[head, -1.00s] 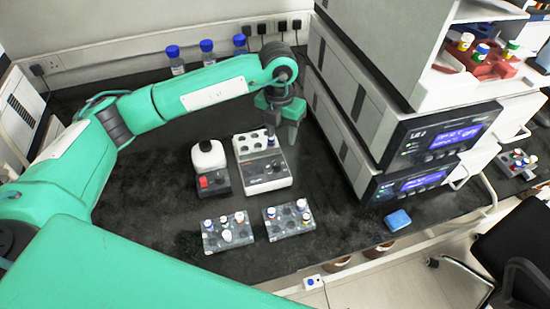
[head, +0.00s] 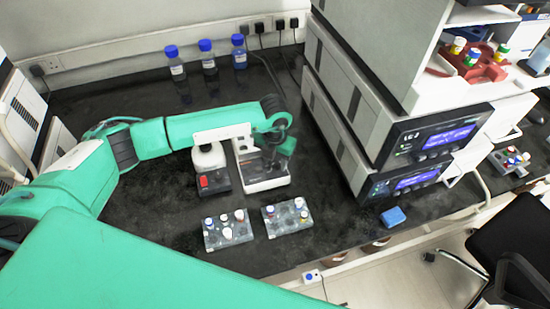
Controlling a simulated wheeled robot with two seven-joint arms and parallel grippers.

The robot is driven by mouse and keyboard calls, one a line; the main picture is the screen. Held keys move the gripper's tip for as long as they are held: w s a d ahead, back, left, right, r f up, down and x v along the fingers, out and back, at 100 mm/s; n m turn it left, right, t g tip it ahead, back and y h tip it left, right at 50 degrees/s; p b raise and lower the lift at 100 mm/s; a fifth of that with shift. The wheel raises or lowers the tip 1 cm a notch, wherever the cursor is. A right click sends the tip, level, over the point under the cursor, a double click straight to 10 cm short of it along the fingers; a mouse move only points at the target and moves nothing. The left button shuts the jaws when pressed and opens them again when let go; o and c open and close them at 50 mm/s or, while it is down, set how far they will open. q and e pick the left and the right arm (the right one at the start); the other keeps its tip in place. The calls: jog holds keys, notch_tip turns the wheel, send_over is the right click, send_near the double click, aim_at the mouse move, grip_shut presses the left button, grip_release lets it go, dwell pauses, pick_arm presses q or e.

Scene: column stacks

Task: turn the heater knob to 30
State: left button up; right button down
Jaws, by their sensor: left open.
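The heater (head: 265,184) is a white block with a dark front panel, standing on the black bench in the middle of the head view. My left arm comes in from the left, and my left gripper (head: 275,160) is open and low over the heater's right side. The wrist and gripper hide much of the heater's top. The knob and its scale are too small and too covered to read. I cannot tell whether the fingers touch the knob. My right gripper is not in view.
Left of the heater stands a white-topped device with a red switch (head: 204,181). In front are two vial racks (head: 228,236) (head: 288,222). Blue-capped bottles (head: 208,65) stand at the back. Stacked instruments (head: 400,150) rise on the right. A blue box (head: 393,217) lies near the front edge.

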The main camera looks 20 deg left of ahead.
pick_arm(q)
jog(key=shift+f, duration=0.15)
grip_shut()
